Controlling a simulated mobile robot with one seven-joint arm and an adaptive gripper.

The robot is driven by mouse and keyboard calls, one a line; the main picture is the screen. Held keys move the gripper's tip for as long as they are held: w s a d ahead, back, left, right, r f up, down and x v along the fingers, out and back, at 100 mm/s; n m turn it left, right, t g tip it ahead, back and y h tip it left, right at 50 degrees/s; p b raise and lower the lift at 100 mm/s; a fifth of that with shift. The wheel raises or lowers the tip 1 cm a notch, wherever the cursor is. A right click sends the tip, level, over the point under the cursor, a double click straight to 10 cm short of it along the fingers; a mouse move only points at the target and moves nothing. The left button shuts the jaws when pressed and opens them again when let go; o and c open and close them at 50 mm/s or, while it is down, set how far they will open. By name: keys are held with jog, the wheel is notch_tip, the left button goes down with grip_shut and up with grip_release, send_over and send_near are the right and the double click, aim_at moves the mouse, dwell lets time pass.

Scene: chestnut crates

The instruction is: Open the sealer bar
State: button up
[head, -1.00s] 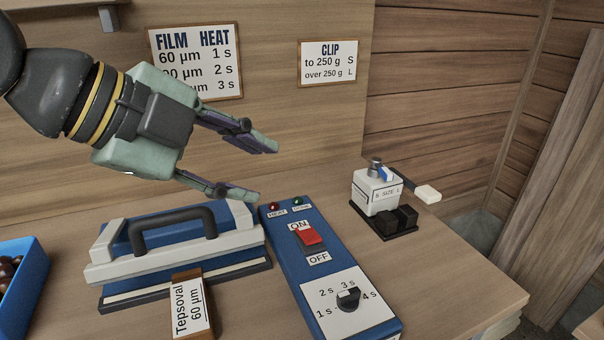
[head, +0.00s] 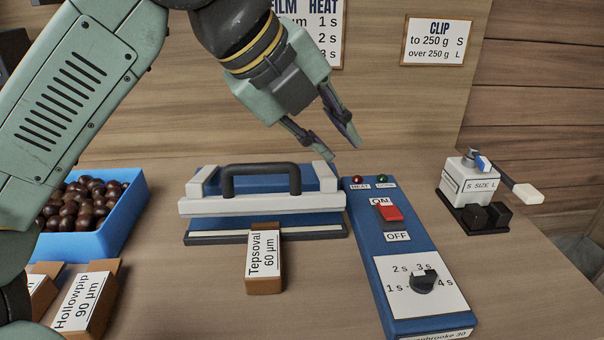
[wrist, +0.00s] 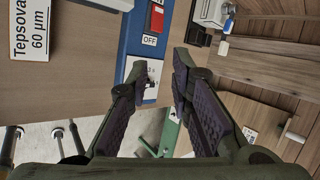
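The sealer (head: 262,219) stands on the table in the middle of the head view. Its white bar (head: 250,205) carries a black arched handle (head: 262,168) and lies low over the blue body, with a dark strip along the front below it. My gripper (head: 343,152) is open and empty, pointing down and right, above the right end of the sealer and the top of the blue control panel (head: 385,250). In the wrist view my gripper (wrist: 155,75) shows its two fingers apart with nothing between them.
A red ON/OFF switch (head: 389,211) and a dark dial (head: 423,281) sit on the panel. A blue crate of chestnuts (head: 120,225) is left. A clip device (head: 470,186) is right.

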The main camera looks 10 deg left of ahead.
jog(key=w+a+f+y, duration=0.1)
jog(key=w+a+f+m+y+b, duration=0.1)
jog(key=a+f, duration=0.1)
jog(key=shift+w+y, duration=0.15)
jog(key=shift+y, duration=0.25)
jog(key=shift+c, duration=0.7)
jog(key=a+y+b, duration=0.1)
jog(key=a+m+y, duration=0.1)
jog(key=a, duration=0.1)
jog(key=w+a+m+y+b, duration=0.1)
jog(key=a+y, duration=0.1)
jog(key=shift+a+f+g+b, duration=0.15)
jog(key=shift+f+g+b, duration=0.15)
jog(key=shift+g, duration=0.1)
grip_shut()
send_near(272, 195)
jog(key=p+x, duration=0.1)
jog(key=x, duration=0.4)
jog(key=shift+f, duration=0.2)
jog(key=shift+r, duration=0.1)
